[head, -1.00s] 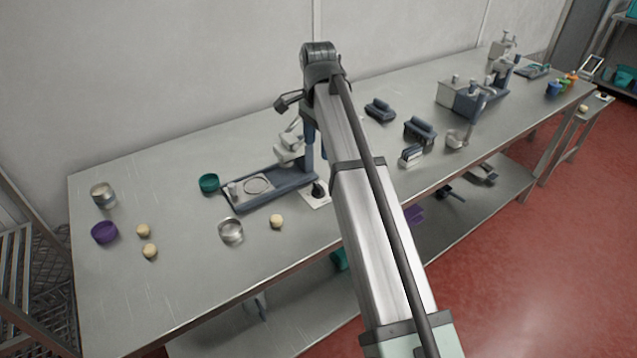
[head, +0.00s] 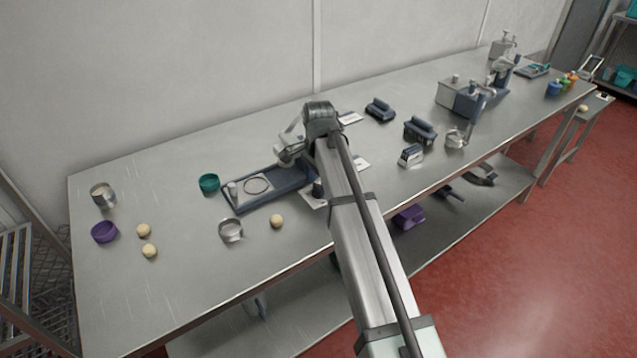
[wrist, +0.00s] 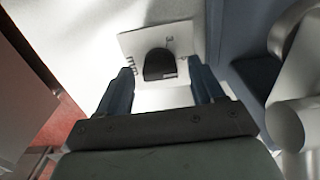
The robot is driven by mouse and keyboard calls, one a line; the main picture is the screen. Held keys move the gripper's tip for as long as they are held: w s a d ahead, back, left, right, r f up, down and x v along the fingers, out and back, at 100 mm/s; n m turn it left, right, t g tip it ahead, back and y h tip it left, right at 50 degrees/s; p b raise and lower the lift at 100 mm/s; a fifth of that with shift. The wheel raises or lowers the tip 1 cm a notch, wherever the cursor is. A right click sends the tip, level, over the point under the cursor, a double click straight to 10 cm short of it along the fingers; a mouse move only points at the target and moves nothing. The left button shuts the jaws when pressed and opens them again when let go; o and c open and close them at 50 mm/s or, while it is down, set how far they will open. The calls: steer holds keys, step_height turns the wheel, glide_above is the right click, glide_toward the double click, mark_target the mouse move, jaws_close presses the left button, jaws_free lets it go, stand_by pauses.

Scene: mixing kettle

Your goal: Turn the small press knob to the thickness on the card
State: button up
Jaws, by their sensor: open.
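The small press knob (wrist: 160,65) is black with a rounded top and a small pale mark at its lower right edge. It sits on a white dial plate (wrist: 185,38) with dark marks. In the wrist view my gripper (wrist: 163,84) is open, its two blue fingers pointing at the plate with the knob between and just beyond the tips. No contact shows. In the head view the knob (head: 318,188) is partly visible beside my arm, at the near right end of the blue press base (head: 285,188). My arm hides the gripper there.
A white card (head: 362,163) lies right of my arm, and another (head: 350,118) lies farther back; their writing is too small to read. A dough ball (head: 277,221) and a metal ring (head: 231,230) lie in front of the press. A pale cylinder (wrist: 285,125) is close right of my gripper.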

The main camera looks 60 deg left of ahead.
steer(key=shift+f, duration=0.15)
steer(key=c, duration=1.1)
